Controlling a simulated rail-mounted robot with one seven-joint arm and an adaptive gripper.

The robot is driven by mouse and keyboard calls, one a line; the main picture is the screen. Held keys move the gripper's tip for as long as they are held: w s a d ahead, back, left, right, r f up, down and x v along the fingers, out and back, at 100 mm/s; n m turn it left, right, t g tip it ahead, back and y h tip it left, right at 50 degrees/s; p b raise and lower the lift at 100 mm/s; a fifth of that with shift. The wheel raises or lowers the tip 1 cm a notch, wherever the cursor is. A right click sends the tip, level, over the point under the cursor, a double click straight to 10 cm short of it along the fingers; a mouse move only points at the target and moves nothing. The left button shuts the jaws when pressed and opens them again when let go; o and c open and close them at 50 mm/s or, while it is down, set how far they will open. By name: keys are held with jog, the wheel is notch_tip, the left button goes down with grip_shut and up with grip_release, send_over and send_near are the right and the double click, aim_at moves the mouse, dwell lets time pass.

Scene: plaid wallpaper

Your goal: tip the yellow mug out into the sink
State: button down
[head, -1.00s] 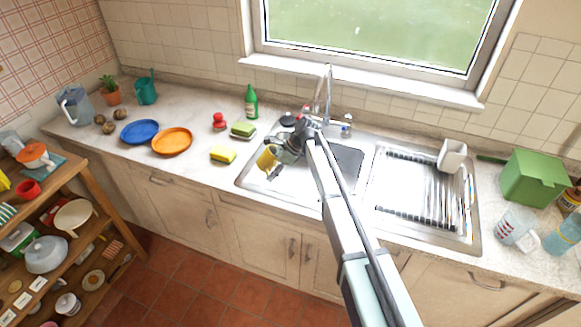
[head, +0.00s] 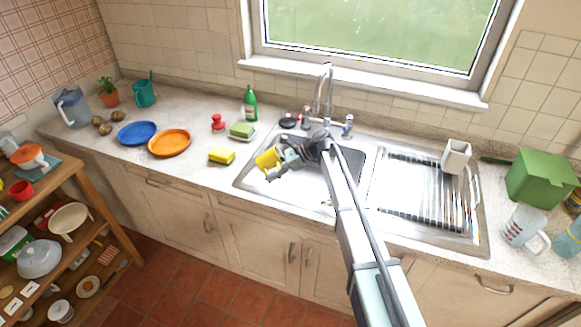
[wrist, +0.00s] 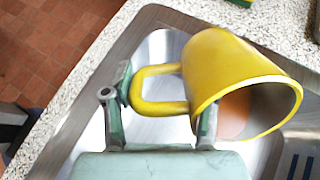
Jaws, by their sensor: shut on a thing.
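The yellow mug (head: 267,159) is over the left part of the sink (head: 244,180), tilted well over. In the wrist view the yellow mug (wrist: 225,75) has its mouth toward the lower right, with an orange-brown patch inside; I cannot tell if this is liquid. My gripper (head: 283,157) is at the mug's right side. In the wrist view my gripper (wrist: 165,108) has its fingers on either side of the mug's handle and is shut on it. No falling stream shows.
A faucet (head: 322,95) stands behind the basin. A yellow sponge (head: 221,155) and a green sponge on a dish (head: 242,131) lie left of the sink. A white cup-like holder (head: 456,156) stands on the ribbed drainboard (head: 410,195) at right.

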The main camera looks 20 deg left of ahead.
aim_at(279, 165)
jog(key=shift+f+y+b, duration=0.2)
jog(key=shift+y+b, duration=0.1)
jog(key=shift+b, duration=0.15)
jog(key=shift+r, duration=0.1)
jog(key=shift+w+d+r+g+y, duration=0.1)
jog(key=shift+r+g+y, duration=0.1)
jog(key=shift+g+y, duration=0.1)
jog(key=shift+d+r+g+y+p, duration=0.1)
jog(key=shift+r+g+y+p, duration=0.2)
jog(key=shift+y, duration=0.3)
jog(key=shift+w+d+r+g+y+p, duration=0.3)
jog(key=shift+w+d+g+y, duration=0.1)
jog(key=shift+d+y, duration=0.3)
dwell(0.7)
jog(key=shift+w+d+r+g+y+p, duration=0.1)
jog(key=shift+d+r+g+y+p, duration=0.2)
jog(key=shift+y, duration=0.35)
jog(key=shift+w+r+g+y+p, duration=0.1)
jog(key=shift+r+g+y, duration=0.25)
jog(key=shift+y, duration=0.3)
dwell(0.5)
